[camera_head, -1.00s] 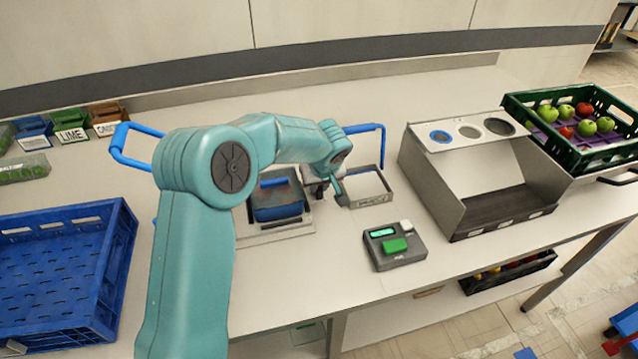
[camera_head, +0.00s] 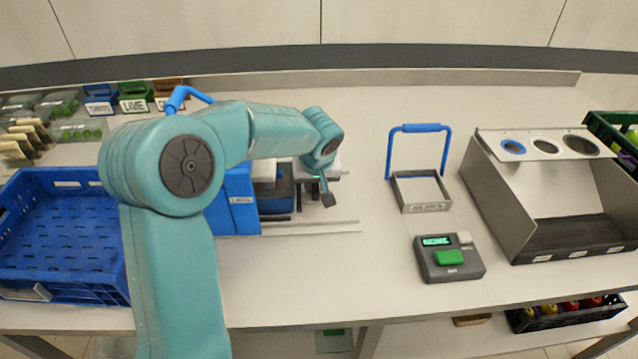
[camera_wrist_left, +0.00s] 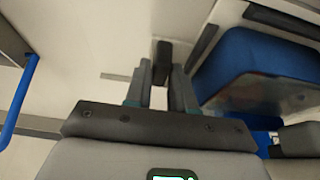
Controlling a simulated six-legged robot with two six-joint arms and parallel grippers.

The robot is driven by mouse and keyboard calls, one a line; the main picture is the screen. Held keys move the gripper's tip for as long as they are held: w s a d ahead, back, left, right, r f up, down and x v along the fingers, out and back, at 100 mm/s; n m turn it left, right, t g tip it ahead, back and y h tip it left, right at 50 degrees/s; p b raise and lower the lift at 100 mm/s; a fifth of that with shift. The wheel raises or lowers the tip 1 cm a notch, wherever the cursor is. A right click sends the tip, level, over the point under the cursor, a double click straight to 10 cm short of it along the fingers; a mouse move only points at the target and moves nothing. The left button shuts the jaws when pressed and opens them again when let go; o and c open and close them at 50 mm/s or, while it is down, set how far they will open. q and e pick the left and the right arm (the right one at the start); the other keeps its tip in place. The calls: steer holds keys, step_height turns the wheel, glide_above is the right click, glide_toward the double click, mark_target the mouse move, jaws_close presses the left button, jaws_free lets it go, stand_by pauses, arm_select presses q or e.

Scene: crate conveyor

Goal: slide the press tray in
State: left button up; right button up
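The press tray (camera_head: 298,208) is a grey tray on rails, partly hidden by my left arm. A blue bin (camera_head: 279,190) sits in it. The tray's left part is at the blue press body (camera_head: 240,200). My left gripper (camera_head: 326,190) is at the tray's right end. In the left wrist view, its two fingers (camera_wrist_left: 162,80) stand apart on either side of a dark upright handle (camera_wrist_left: 163,62) and appear to clamp it. The blue bin also shows beside them (camera_wrist_left: 250,70). My right gripper is in neither view.
A reject tray (camera_head: 424,208) with a blue hoop and a control box with a green button (camera_head: 450,258) stand to the right. A grey chute (camera_head: 500,215) is further right. A blue crate (camera_head: 65,245) is at the left. The bench between is clear.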

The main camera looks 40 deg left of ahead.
arm_select(q)
steer(key=shift+o, duration=1.2)
steer(key=v, duration=1.6)
steer(key=shift+r, duration=0.2)
steer(key=shift+s+d, duration=0.1)
steer(key=shift+s, duration=0.05)
